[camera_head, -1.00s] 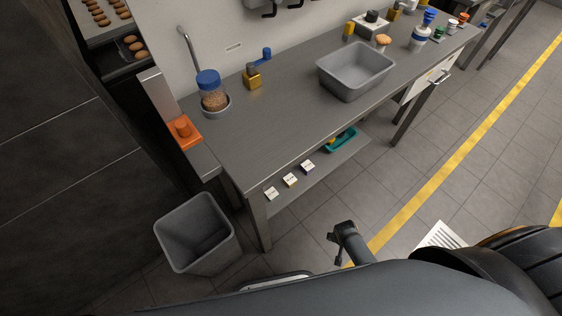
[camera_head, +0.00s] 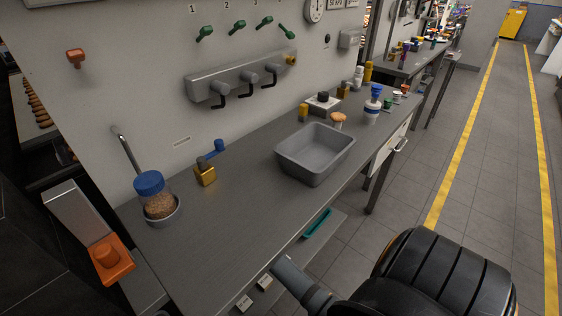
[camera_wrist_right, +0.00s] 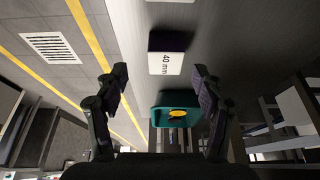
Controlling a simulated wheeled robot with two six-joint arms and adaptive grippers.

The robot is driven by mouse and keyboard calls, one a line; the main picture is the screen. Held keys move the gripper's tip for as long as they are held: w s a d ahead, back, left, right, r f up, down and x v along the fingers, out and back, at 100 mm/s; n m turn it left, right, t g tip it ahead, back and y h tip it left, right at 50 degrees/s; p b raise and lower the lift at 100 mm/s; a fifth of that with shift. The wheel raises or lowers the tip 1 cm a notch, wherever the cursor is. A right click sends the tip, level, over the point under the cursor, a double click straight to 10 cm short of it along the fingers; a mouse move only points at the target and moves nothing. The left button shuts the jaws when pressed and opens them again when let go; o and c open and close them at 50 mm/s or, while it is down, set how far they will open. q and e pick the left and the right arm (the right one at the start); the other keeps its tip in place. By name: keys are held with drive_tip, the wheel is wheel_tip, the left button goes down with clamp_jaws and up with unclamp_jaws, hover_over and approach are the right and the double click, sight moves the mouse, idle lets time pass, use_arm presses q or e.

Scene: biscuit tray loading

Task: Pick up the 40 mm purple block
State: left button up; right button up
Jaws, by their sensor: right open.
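In the right wrist view a dark purple block (camera_wrist_right: 167,42) shows above a white label (camera_wrist_right: 166,63) reading "40 mm", against a grey surface. My right gripper (camera_wrist_right: 161,84) is open, its two fingers apart and empty. The block and label lie beyond the fingertips, roughly centred between them. In the head view the purple block cannot be made out; part of my arm covers the lower shelf there. My left gripper is in neither current view.
A teal tray (camera_wrist_right: 158,120) holding a yellow item lies near the label; it also shows on the lower shelf in the head view (camera_head: 317,224). White labels (camera_head: 264,283) stand along that shelf.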

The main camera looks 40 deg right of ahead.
drive_tip(key=x, duration=0.3)
drive_tip(key=b+x, duration=0.1)
drive_tip(key=x, duration=0.1)
drive_tip(key=shift+w+a+f, duration=0.1)
drive_tip(key=shift+w+a, duration=0.05)
drive_tip(key=shift+w, duration=0.2)
drive_tip(key=c, duration=1.3)
